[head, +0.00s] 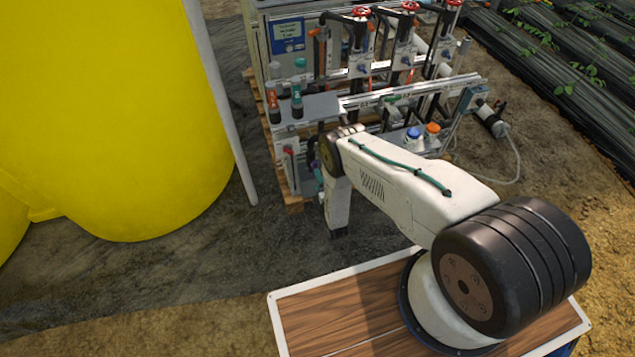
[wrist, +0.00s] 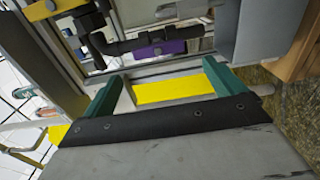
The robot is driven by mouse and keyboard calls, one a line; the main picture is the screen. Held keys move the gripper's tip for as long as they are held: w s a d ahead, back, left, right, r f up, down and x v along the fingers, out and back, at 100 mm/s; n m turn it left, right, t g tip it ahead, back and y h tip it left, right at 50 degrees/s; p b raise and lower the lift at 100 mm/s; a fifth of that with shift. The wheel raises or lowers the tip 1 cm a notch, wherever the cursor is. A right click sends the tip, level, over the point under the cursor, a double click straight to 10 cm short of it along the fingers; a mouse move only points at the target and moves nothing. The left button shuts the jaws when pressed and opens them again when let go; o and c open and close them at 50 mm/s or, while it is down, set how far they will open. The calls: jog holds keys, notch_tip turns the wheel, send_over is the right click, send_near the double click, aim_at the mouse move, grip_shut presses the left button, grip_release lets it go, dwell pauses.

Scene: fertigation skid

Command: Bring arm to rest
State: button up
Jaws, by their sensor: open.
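My arm reaches from the lower right of the head view toward the skid (head: 340,105), with its elbow bent and the outer link pointing down in front of the skid's front edge. I cannot make out the gripper's fingers in that view. In the wrist view my gripper (wrist: 160,88) has its two green fingers spread wide apart. A flat yellow strip (wrist: 172,89) shows between the fingers; I cannot tell its distance, and neither finger visibly grips it. A black pipe fitting with a purple part (wrist: 160,49) lies beyond the fingers.
A large yellow tank (head: 110,110) and a white pole (head: 220,100) stand left of the arm. The skid carries red-handled valves (head: 409,7) and blue- and orange-capped bottles (head: 432,129). A hose (head: 516,160) loops at the right. Open ground lies between tank and arm.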

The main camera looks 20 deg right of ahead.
dwell(0.3)
jog(key=s+f+m+g, duration=0.5)
jog(key=f+g, duration=0.4)
jog(key=s+r+m+g, duration=0.2)
jog(key=r+m+g, duration=0.15)
jog(key=r, duration=1.15)
jog(key=s+r+m+g, duration=0.2)
jog(key=r+m+g, duration=0.15)
jog(key=r, duration=1.25)
jog(key=s+r+m+g, duration=0.3)
jog(key=r+g, duration=0.1)
jog(key=r, duration=1.1)
jog(key=s+d+r+m+t, duration=0.1)
jog(key=s+d+r, duration=0.1)
jog(key=s+r, duration=1.2)
jog(key=s+d+r+m+t, duration=0.2)
jog(key=s+r, duration=1.2)
jog(key=r, duration=0.6)
jog(key=shift+s+r, duration=0.25)
jog(key=shift+s, duration=0.1)
